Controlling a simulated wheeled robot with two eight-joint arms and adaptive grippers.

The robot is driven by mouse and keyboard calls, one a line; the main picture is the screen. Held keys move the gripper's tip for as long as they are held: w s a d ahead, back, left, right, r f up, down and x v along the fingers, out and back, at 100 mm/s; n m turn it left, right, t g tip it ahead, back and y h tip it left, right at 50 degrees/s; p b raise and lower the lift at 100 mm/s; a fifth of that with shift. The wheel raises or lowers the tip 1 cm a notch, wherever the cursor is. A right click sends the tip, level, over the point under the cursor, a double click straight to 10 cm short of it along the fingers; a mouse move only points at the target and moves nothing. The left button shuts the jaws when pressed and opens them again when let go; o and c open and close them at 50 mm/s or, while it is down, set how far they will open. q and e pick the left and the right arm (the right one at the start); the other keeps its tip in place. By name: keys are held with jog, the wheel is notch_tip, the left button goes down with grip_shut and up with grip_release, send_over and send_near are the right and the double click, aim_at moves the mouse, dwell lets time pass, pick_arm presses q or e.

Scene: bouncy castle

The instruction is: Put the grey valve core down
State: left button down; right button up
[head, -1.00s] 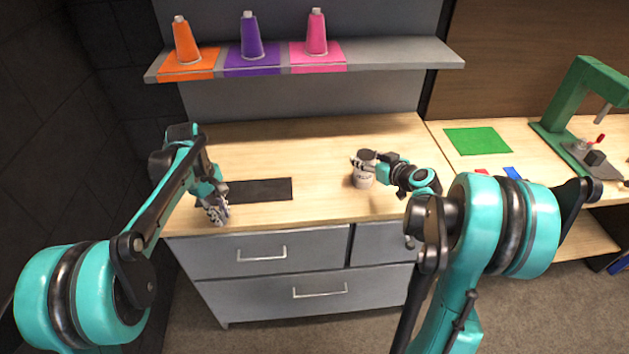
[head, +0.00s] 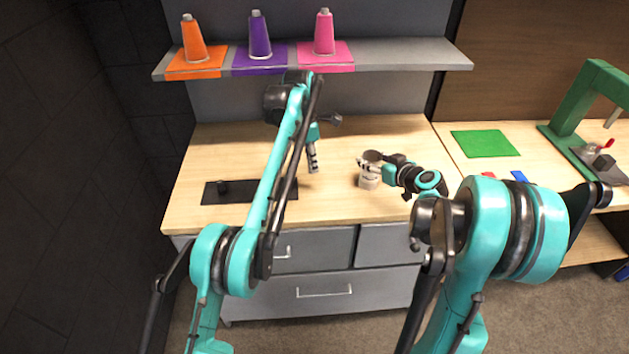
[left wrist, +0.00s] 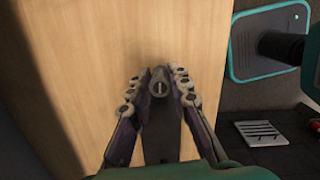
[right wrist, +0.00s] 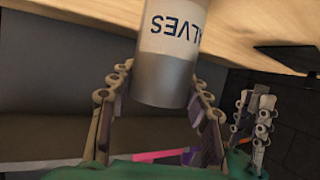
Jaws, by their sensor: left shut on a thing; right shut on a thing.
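The grey valve core (left wrist: 159,84) is between the fingers of my left gripper (left wrist: 158,78), which is shut on it. In the head view my left gripper (head: 313,165) points down over the middle of the wooden worktop; the core cannot be made out there. My right gripper (head: 366,168) is shut around a grey can (head: 368,181) with a white label, at the worktop's right part. In the right wrist view the can (right wrist: 165,75) sits between the fingers, and its label reads "ALVES" upside down.
A black mat (head: 280,193) with a small dark piece (head: 222,187) lies at the worktop's left. Orange (head: 194,42), purple (head: 259,38) and pink (head: 324,36) cones stand on the shelf (head: 410,55). A green press (head: 585,100) stands at the right.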

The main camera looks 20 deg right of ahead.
pick_arm(q)
notch_tip(320, 180, down, 8)
jog(key=shift+r, duration=0.2)
jog(key=shift+f, duration=0.1)
jog(key=c, duration=1.4)
grip_release()
